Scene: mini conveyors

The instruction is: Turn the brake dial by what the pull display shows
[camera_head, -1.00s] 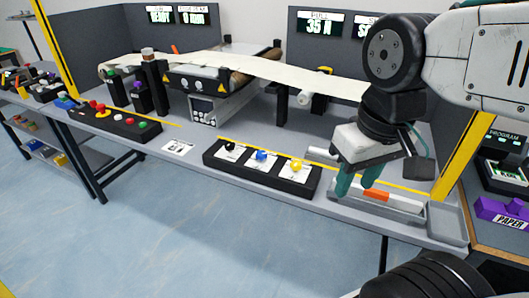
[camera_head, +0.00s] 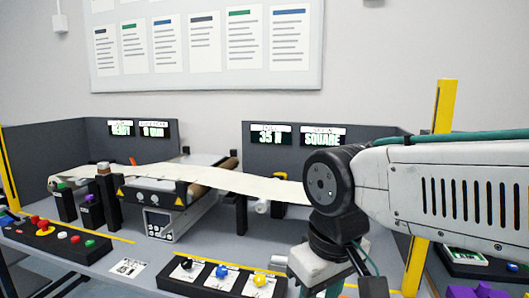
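The pull display (camera_head: 271,135) is a dark screen on the grey back panel and reads 35 N. A long black panel (camera_head: 190,279) on the bench carries three dials: a black dial (camera_head: 186,265), a blue dial (camera_head: 221,271) and a yellow dial (camera_head: 260,281). Their labels are too small to read, so I cannot tell which is the brake dial. My gripper (camera_head: 330,288) hangs to the right of this panel, at the bottom edge of the view. Its fingertips are cut off, so its opening and anything in it are hidden.
A pale web (camera_head: 240,184) runs over the conveyor (camera_head: 160,202). Another display (camera_head: 322,140) reads SQUARE. Two screens (camera_head: 140,130) stand at left, one reading READY. A button box (camera_head: 50,238) sits at left. A yellow post (camera_head: 432,180) stands at right, behind my arm.

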